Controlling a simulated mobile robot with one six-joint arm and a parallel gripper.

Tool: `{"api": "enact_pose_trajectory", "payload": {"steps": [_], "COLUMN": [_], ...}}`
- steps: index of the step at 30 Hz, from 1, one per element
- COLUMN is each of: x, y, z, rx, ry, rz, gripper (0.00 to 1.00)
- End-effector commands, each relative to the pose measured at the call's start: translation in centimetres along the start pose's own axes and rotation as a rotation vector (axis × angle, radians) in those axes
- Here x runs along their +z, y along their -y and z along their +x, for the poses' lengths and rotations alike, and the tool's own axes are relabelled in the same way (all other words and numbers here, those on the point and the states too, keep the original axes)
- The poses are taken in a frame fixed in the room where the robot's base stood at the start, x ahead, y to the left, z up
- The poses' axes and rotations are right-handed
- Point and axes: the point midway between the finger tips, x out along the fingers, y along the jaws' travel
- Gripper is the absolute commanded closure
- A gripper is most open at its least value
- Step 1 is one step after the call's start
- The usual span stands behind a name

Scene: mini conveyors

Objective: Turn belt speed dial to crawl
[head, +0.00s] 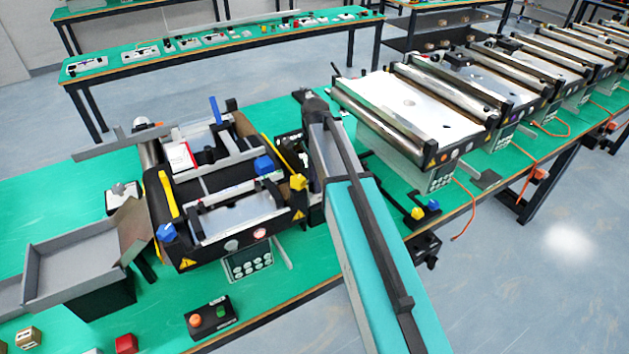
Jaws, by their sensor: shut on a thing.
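The near conveyor unit (190,262) stands on the green bench, with blue and yellow clamps at its corners. Its front face carries a small round grey knob (231,245), which may be the speed dial; its pointer and markings are too small to read. A round pale-red button (260,233) sits to its right, and a grey keypad panel (248,262) hangs below. My arm rises from the bottom right to a dark joint beside the unit's right end. My gripper is hidden behind the arm or the unit, so what it touches does not show.
A grey open tray (75,258) stands at the left. More conveyors (410,110) line the bench to the right. Orange cables hang over its edge.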

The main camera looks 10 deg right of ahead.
Motion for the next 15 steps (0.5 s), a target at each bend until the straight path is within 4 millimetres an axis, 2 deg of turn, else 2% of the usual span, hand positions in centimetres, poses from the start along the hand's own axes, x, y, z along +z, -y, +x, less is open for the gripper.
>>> {"api": "enact_pose_trajectory", "payload": {"steps": [6,15], "x": [-0.03,-0.03], "y": [-0.09,-0.15], "z": [0.01,0.0], "rx": [0.0,0.0], "ry": [0.0,0.0], "rz": [0.17,0.303], "gripper": [0.94,0.94]}}
